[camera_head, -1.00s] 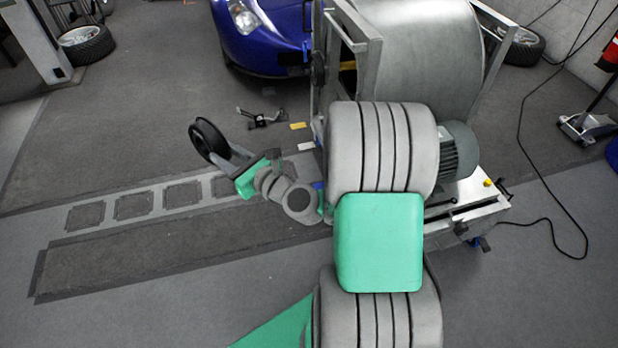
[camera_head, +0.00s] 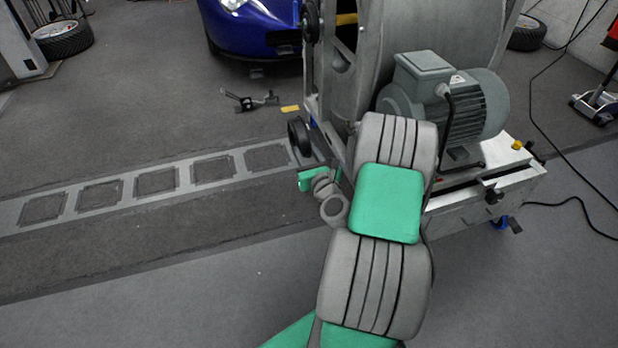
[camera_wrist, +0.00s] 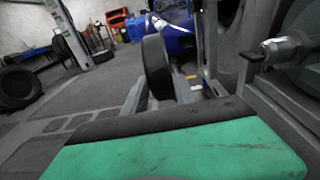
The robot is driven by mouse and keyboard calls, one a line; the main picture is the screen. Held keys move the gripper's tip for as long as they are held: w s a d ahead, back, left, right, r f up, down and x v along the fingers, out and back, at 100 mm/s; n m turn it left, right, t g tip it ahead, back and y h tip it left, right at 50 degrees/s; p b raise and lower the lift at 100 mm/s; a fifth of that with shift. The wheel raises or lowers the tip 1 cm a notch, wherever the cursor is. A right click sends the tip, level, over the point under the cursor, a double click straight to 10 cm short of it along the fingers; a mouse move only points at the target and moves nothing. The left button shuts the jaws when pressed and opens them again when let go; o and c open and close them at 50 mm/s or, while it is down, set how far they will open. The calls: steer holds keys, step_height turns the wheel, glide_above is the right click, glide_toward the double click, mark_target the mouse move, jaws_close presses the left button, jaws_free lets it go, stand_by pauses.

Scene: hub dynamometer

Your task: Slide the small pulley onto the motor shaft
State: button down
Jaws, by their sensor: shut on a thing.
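The small pulley (camera_head: 299,135) is a black disc standing on edge at the left side of the dynamometer frame. My gripper (camera_head: 304,152) is shut on it. In the wrist view the pulley (camera_wrist: 157,66) stands edge-on beyond the green gripper body. The grey motor (camera_head: 450,102) sits on the stand, to the right of the pulley. Its shaft does not show in the head view. A bare metal cylinder (camera_wrist: 288,46) at the right of the wrist view looks like the motor shaft; the pulley is apart from it, to its left.
The dynamometer frame (camera_head: 313,75) rises close beside the pulley. The white stand top (camera_head: 505,170) lies below the motor. A blue car (camera_head: 252,27) is behind. A dark tool (camera_head: 248,99) and a yellow block (camera_head: 290,108) lie on the floor.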

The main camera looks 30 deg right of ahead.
steer(key=shift+d+f, duration=0.5)
steer(key=shift+f, duration=0.2)
steer(key=s+d+b, duration=0.3)
steer(key=d+b, duration=0.1)
steer(key=d, duration=0.5)
steer(key=shift+d+r+b, duration=0.15)
steer(key=shift+d+b, duration=0.15)
steer(key=shift+p, duration=0.4)
steer(key=shift+s, duration=0.1)
stand_by(0.5)
steer(key=shift+s+d, duration=0.2)
steer(key=shift+d, duration=0.5)
steer(key=shift+s+d, duration=0.15)
steer(key=shift+d, duration=0.5)
steer(key=shift+s+d, duration=0.2)
steer(key=shift+d, duration=0.45)
steer(key=shift+s+d, duration=0.2)
steer(key=shift+d, duration=0.4)
